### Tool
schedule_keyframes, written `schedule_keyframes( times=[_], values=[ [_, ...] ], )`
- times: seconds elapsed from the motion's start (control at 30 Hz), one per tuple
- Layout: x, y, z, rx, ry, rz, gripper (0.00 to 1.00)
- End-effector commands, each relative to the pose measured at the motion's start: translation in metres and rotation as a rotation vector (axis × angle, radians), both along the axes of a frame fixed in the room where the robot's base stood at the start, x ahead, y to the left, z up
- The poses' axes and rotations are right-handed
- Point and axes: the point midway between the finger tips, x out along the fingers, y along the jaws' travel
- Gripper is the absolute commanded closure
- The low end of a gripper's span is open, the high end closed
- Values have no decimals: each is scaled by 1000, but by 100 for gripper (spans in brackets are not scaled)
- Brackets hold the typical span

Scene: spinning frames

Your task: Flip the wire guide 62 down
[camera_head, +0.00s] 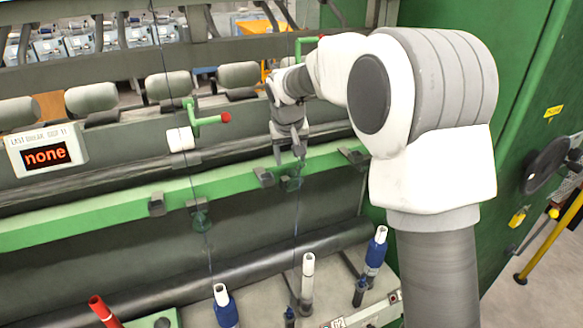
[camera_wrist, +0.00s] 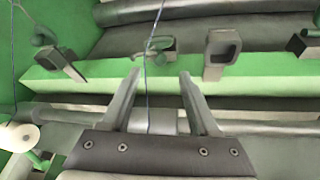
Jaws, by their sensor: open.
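The number 62 shows on a label (camera_head: 338,322) at the bottom of the head view, below a spindle with a white tube. Above it on the green rail is a small dark wire guide (camera_head: 291,183) with a thread passing it. I take this as guide 62; the wrist view shows it (camera_wrist: 160,44) beyond my fingertips. Whether it is tipped up or down is hard to tell. My gripper (camera_head: 290,158) points down at the rail just above this guide. In the wrist view my gripper (camera_wrist: 159,75) is open, with nothing between its fingers but the thread crossing behind them.
A dark bracket (camera_head: 263,177) sits close left of the guide, and another guide (camera_head: 200,217) hangs farther left. Blue bobbins (camera_head: 376,250) stand below. A display reads "none".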

Motion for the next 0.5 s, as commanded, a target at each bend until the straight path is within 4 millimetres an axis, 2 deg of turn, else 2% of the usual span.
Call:
schedule_keyframes(
  times=[0.03,0.2,0.5],
  values=[
    [4,-1,-11,-1,4,0,39],
    [16,-2,-38,-2,2,0,39],
    [25,-3,-58,-1,0,0,39]
  ],
)
